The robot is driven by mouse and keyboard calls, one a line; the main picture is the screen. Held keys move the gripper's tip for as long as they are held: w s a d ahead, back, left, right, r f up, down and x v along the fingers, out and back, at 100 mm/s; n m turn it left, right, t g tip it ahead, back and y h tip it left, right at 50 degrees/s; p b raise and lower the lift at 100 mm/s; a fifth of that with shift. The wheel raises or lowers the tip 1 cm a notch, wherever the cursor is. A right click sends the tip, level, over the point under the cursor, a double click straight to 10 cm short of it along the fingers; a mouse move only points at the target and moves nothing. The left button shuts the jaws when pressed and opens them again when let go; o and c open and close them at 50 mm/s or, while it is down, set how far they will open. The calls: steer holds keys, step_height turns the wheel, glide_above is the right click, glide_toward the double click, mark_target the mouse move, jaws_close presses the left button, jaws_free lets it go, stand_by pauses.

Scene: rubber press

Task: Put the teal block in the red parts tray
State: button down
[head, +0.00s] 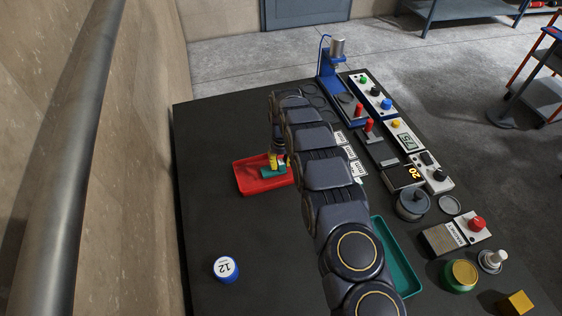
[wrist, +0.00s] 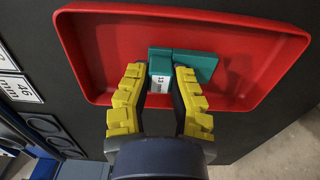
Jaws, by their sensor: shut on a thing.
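The red parts tray (head: 245,187) lies on the dark table left of my arm in the head view. It also fills the upper part of the wrist view (wrist: 110,35). My gripper (head: 278,163), with yellow fingers, is over the tray. In the wrist view my gripper (wrist: 159,75) is shut on the teal block (wrist: 161,64), which has a small pale label between the fingertips. Teal also extends to the right of the fingers against the red floor. I cannot tell whether that is the same block, or whether the block touches the tray.
A teal tray (head: 402,270) lies right of my arm. A blue-sided round piece marked 12 (head: 226,268) stands at the front left. A blue press (head: 330,75), button boxes and a yellow cube (head: 516,302) line the right side.

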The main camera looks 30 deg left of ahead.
steer(key=shift+f, duration=0.2)
steer(key=c, duration=1.1)
jaws_free()
steer(key=shift+r, duration=0.1)
